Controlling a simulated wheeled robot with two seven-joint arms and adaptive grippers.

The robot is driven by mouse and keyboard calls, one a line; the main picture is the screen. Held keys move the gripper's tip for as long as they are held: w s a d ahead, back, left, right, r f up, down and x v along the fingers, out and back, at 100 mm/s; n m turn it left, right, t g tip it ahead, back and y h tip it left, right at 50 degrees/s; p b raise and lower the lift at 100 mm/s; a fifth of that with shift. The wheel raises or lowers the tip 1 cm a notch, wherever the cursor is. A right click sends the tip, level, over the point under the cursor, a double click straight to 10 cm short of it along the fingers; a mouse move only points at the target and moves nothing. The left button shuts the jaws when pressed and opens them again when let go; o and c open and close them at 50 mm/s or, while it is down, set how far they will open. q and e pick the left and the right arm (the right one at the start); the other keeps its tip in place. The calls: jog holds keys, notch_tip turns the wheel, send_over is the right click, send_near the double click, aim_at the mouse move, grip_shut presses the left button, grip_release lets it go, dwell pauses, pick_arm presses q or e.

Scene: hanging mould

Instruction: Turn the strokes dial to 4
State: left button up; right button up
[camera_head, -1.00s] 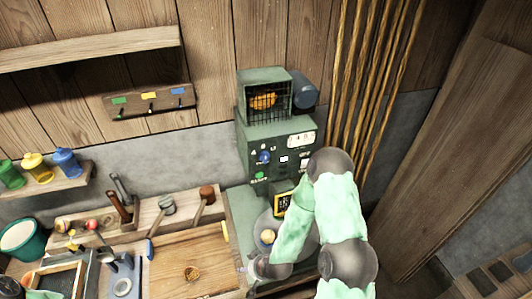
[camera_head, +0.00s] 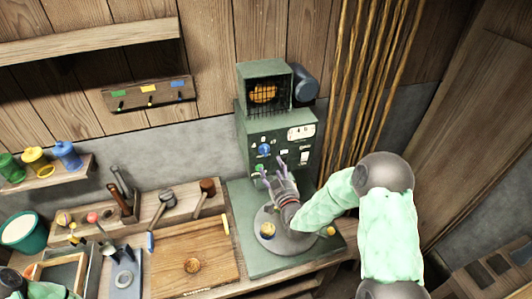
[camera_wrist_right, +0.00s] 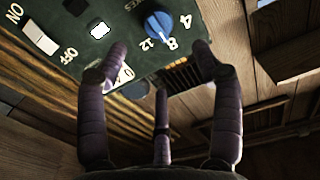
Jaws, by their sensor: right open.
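The blue strokes dial (camera_head: 264,149) is on the front of the green machine (camera_head: 283,128). It also shows in the right wrist view (camera_wrist_right: 158,25), upside down, with 4, 8 and 12 around it. Its white pointer mark lies close to the 8, on the side towards 12. My right gripper (camera_head: 280,168) is open and empty in front of the panel, just below the dial. In the right wrist view its spread fingers (camera_wrist_right: 160,50) are apart from the dial, which lies beyond the gap between them. My left gripper is out of view; only part of my left arm shows.
A white ON/OFF switch (camera_wrist_right: 40,39) and another white control (camera_wrist_right: 99,30) are beside the dial. A caged lamp (camera_head: 264,92) sits on top of the machine. A round plate (camera_head: 287,240) is below the panel. Ropes (camera_head: 363,90) hang at the right.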

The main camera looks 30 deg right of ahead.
aim_at(266, 152)
jog(key=p+x, duration=0.1)
jog(key=x, duration=0.8)
jog(key=shift+w, duration=0.25)
jog(key=c, duration=1.1)
